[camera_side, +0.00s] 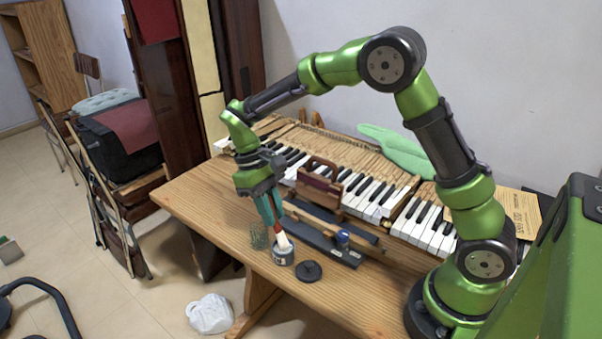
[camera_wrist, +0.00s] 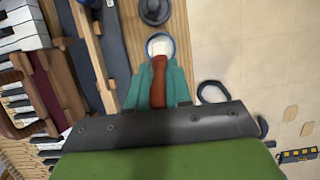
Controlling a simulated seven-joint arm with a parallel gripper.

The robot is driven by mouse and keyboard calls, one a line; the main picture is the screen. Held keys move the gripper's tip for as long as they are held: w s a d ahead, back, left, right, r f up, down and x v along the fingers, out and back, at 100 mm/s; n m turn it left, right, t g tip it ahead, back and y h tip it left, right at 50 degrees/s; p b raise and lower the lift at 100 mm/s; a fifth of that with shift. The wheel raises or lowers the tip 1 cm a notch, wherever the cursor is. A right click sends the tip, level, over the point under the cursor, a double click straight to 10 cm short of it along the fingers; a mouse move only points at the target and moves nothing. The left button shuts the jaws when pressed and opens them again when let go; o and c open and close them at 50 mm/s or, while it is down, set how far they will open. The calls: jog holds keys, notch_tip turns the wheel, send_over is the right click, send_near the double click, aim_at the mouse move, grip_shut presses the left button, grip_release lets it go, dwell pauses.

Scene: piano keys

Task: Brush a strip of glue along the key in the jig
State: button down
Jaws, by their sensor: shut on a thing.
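My gripper (camera_side: 272,208) is shut on a brush with a red-brown handle (camera_wrist: 158,82) and points down at the table's front. The brush's pale head (camera_side: 283,241) is at the mouth of a small glue pot (camera_side: 283,258); in the wrist view the head shows inside the pot's rim (camera_wrist: 149,42). I cannot tell how deep the bristles are. The dark jig (camera_side: 322,243) lies just behind the pot, with a long light-wood key (camera_wrist: 95,50) along it. No glue strip can be made out on the key.
A dark round lid (camera_side: 308,271) lies right of the pot, and a green mesh item (camera_side: 259,238) left of it. A small blue object (camera_side: 342,238) is at the jig's right end. A brown handled wooden block (camera_side: 320,185) and the piano keyboard (camera_side: 370,195) stand behind.

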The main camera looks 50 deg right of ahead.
jog(key=shift+r, duration=2.75)
jog(key=shift+d, duration=0.1)
jog(key=s+d+r, duration=0.1)
jog(key=d+r, duration=0.2)
jog(key=d, duration=0.3)
jog(key=w+d+t, duration=0.4)
jog(key=w+d, duration=0.2)
jog(key=w, duration=0.2)
jog(key=shift+w+a+f, duration=0.1)
jog(key=shift+a+f, duration=0.05)
jog(key=shift+f, duration=1.35)
jog(key=shift+a+f, duration=0.1)
jog(key=shift+f, duration=1.35)
jog(key=shift+f, duration=1)
jog(key=shift+s+r, duration=0.1)
jog(key=shift+s, duration=1.8)
jog(key=shift+s+a, duration=0.15)
jog(key=shift+s, duration=5.1)
